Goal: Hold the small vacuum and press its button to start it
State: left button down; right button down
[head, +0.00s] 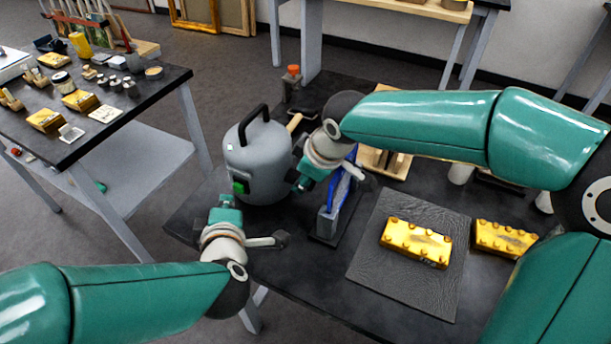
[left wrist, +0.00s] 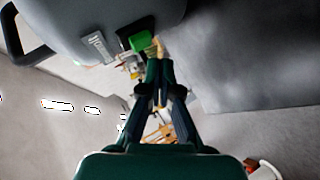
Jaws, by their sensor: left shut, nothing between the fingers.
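The small vacuum (head: 258,155) is a grey, rounded canister with a black handle on top, standing upright on the dark table. Its green button (head: 238,187) sits in a dark panel low on its front; the button also shows in the left wrist view (left wrist: 140,41). My left gripper (head: 226,198) is shut and empty, its tips right by the button; I cannot tell whether they touch it. My right gripper (head: 299,184) is at the vacuum's right side. Its fingers are small and partly hidden, so its grip is unclear.
A blue item in a grey stand (head: 338,195) is close to the right gripper. A gold studded block (head: 415,242) lies on a dark grey mat (head: 376,265), with another gold block (head: 503,238) to its right. A side table (head: 130,118) at the left holds many small items.

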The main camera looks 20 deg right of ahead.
pick_arm(q)
jog(key=shift+s+a, duration=1.6)
jog(key=shift+a, duration=0.2)
pick_arm(e)
jog(key=c, duration=0.7)
grip_release()
jog(key=shift+r, duration=0.1)
